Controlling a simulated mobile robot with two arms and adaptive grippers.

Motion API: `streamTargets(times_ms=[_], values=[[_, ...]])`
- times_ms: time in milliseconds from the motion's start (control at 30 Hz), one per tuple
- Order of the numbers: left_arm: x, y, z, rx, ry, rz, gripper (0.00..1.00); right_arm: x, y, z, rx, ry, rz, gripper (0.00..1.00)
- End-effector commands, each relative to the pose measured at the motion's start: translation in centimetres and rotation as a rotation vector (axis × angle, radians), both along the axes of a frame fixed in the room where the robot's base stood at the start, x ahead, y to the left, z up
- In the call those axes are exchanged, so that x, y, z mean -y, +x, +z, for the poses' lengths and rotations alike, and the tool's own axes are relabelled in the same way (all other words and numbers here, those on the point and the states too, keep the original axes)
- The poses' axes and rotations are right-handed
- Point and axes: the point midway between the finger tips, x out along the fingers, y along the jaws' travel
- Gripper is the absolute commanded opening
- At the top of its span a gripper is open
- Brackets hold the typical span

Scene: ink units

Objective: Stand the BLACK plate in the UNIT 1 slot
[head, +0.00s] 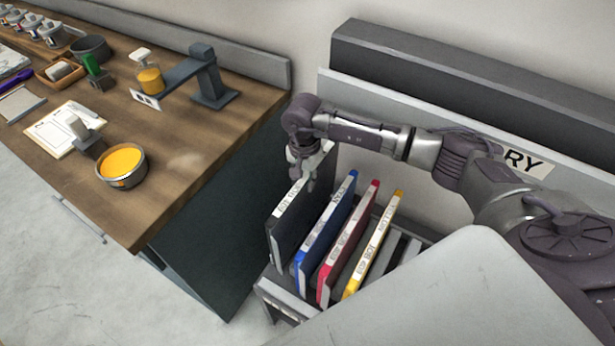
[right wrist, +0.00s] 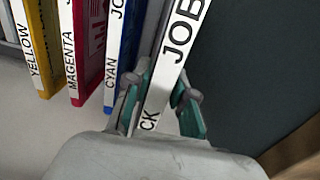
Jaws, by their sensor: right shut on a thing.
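The black plate (head: 287,216) stands upright at the left end of a row of plates in the grey rack (head: 266,287). My right gripper (head: 306,165) reaches down from above and is shut on the black plate's upper edge. In the right wrist view, the gripper's green pads (right wrist: 160,103) sit on both sides of the plate's white label (right wrist: 178,48), which reads "CK" and "JOB". I cannot tell whether the black plate's lower edge is seated in the rack. No UNIT 1 slot is readable. My left gripper is not in view.
Blue (head: 327,222), red (head: 348,245) and yellow (head: 374,246) plates stand beside the black one. A wooden bench (head: 190,160) at left holds a yellow ink bowl (head: 121,165), a dark stand (head: 210,80), a bottle (head: 148,75) and a clipboard (head: 60,128). The bench's side is close left of the black plate.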

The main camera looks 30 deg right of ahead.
Motion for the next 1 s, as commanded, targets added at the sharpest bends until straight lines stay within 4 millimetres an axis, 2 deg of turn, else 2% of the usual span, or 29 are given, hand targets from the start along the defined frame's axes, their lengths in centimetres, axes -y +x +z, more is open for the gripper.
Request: streamTargets(times_ms=[267, 800, 1000], values=[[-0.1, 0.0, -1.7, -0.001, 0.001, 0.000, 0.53, 0.0, 0.0, -2.7, 0.001, 0.001, 0.000, 0.00], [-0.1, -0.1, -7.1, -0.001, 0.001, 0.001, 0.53, 0.0, 0.0, -8.2, 0.001, 0.000, 0.001, 0.00], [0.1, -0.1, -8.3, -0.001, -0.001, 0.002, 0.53, 0.0, 0.1, -9.5, 0.002, 0.000, 0.001, 0.00]])
